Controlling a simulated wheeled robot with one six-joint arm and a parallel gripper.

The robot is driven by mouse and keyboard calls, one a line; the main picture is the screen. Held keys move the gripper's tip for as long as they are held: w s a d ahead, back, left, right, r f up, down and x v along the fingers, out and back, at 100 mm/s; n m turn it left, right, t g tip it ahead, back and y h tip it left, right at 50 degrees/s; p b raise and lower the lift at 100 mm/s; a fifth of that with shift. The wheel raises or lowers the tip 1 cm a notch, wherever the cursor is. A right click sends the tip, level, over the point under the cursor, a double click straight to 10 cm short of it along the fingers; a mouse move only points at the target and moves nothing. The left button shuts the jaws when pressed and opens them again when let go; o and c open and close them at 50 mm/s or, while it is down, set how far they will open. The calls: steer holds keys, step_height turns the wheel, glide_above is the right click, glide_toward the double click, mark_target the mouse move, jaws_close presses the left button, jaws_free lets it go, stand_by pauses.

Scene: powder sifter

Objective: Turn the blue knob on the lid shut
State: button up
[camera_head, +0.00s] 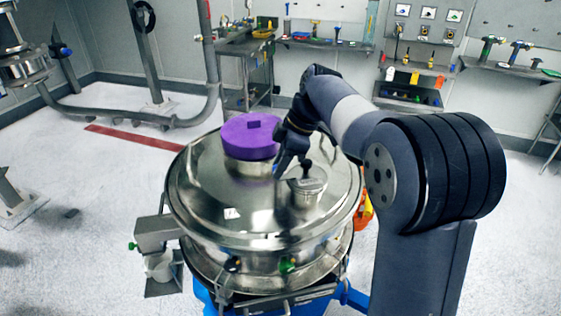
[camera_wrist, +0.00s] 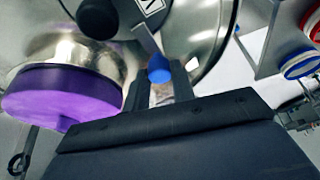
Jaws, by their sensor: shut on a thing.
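The blue knob (camera_wrist: 158,70) sits between the two fingertips of my gripper (camera_wrist: 160,88) in the wrist view, near the end of a thin metal lever. My gripper is shut on it. In the head view my gripper (camera_head: 283,168) reaches down over the round steel lid (camera_head: 205,185) of the sifter, between the purple cap and a small steel port.
The purple cap (camera_head: 250,137) stands on its steel neck close to my gripper; it also shows in the wrist view (camera_wrist: 60,95). A small port (camera_head: 306,187) with a black handle is to the right. A black knob (camera_wrist: 98,18) lies beyond my fingers. Benches line the back wall.

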stand_by(0.5)
steer(key=o, duration=1)
steer(key=v, duration=1)
steer(key=shift+r+b, duration=0.35)
steer(key=shift+r, duration=0.05)
steer(key=shift+d+f, duration=0.1)
steer(key=x, duration=1)
steer(key=shift+f+p, duration=0.35)
steer(key=shift+r, duration=0.1)
